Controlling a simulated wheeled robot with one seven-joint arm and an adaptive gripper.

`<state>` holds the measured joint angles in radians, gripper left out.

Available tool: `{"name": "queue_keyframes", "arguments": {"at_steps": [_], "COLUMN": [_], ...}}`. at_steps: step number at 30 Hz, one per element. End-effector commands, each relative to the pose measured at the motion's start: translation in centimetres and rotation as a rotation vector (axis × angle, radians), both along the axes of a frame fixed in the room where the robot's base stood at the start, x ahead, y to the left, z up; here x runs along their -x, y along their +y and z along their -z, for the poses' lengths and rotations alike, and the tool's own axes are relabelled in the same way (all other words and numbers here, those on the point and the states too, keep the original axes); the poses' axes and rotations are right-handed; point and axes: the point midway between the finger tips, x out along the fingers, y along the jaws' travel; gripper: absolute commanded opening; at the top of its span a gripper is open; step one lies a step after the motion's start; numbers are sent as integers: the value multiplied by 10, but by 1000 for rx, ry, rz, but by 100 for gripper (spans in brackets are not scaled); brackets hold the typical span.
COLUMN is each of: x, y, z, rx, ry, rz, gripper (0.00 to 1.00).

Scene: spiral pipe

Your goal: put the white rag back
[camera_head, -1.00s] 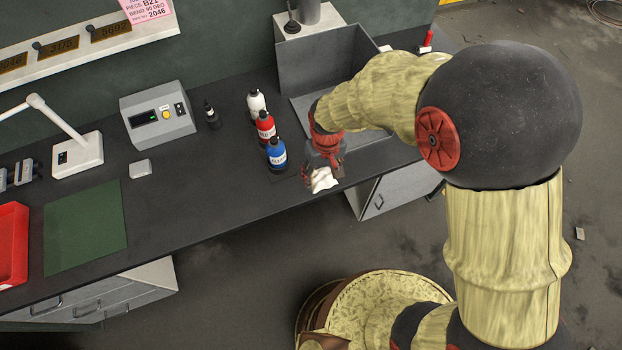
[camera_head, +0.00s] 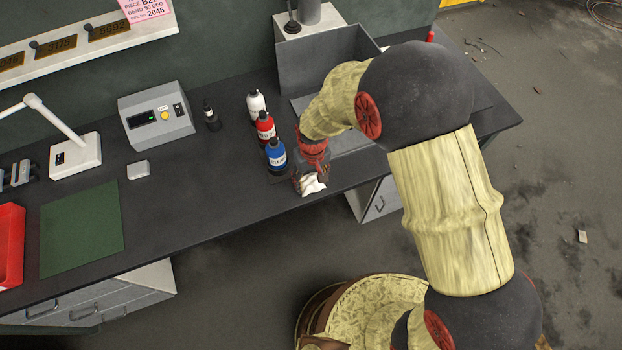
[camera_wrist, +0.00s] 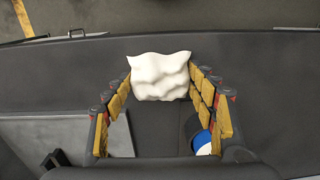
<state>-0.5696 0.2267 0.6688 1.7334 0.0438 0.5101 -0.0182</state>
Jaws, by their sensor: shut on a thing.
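The white rag (camera_head: 311,185) is a crumpled white cloth at the front edge of the dark workbench, just in front of the blue bottle (camera_head: 276,155). My gripper (camera_head: 311,179) is at the rag, with red and dark parts around it. In the wrist view the rag (camera_wrist: 160,76) sits between the fingertips of my gripper (camera_wrist: 161,84), and it is held between them. Whether the rag touches the bench top is hard to tell. The blue bottle also shows in the wrist view (camera_wrist: 202,142), beside the right finger.
A red bottle (camera_head: 265,128) and a white bottle (camera_head: 257,104) stand behind the blue one. A grey sink (camera_head: 320,62) lies behind my arm. A grey control box (camera_head: 157,116), a green mat (camera_head: 82,229) and a red tray (camera_head: 10,245) are to the left. The bench between is mostly clear.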

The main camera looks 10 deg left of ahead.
Motion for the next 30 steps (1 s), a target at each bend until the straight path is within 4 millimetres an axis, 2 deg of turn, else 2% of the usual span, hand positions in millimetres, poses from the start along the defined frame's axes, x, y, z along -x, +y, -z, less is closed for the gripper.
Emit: {"name": "queue_keyframes", "arguments": {"at_steps": [4, 5, 14, 24, 30], "x": [0, 0, 0, 0, -1], "y": [0, 0, 0, 0, 0], "z": [4, 4, 3, 2, -20], "rx": [1, 1, 1, 1, -2], "ry": [1, 1, 1, 1, -3], "rz": [0, 0, 0, 0, 0], "gripper": [33, 57, 74, 75, 75]}}
